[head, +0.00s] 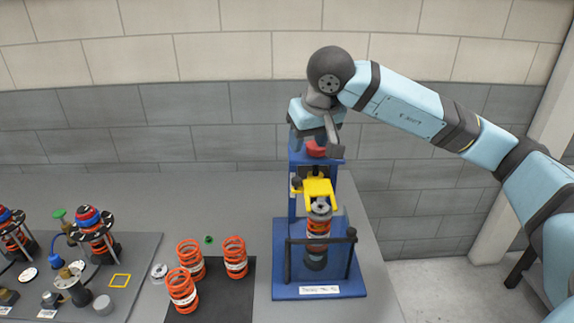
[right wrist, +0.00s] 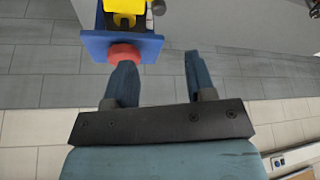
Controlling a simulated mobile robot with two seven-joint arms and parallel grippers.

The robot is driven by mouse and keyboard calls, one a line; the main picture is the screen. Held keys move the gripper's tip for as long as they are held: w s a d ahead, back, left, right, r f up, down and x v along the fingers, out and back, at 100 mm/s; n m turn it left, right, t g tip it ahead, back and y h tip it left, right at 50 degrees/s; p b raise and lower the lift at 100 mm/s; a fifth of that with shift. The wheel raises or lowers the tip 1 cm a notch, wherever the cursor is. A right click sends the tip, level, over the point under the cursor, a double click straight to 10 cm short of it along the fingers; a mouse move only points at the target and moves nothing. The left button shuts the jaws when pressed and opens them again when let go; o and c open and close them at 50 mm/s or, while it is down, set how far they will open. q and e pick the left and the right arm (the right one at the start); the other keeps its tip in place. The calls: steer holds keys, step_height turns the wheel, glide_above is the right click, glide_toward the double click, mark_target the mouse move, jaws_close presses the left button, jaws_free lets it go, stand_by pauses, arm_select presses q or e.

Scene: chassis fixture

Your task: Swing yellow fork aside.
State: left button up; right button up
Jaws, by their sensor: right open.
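The yellow fork (head: 317,187) sits on the blue fixture (head: 283,262), above an orange spring strut (head: 318,229) standing upright in it. Part of the yellow fork also shows at the top of the right wrist view (right wrist: 124,8). A red knob (head: 316,150) is at the top of the fixture; it also shows in the right wrist view (right wrist: 125,53). My right gripper (right wrist: 160,82) is open and empty, with its left finger close to the red knob; I cannot tell if they touch. In the head view my right gripper (head: 330,142) is above the fork. My left gripper is not in view.
Several orange springs (head: 183,290) stand on or beside a black mat (head: 235,290) left of the fixture. A grey mat (head: 125,298) with several strut parts lies further left. A black bar on posts (head: 351,240) crosses the fixture's front. The table behind the springs is mostly clear.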

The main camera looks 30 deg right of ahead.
mark_target(296, 179)
steer(key=p+x, duration=0.1)
steer(key=x, duration=1.2)
steer(key=shift+d+f+p, duration=0.1)
steer(key=shift+f+p, duration=0.25)
jaws_close()
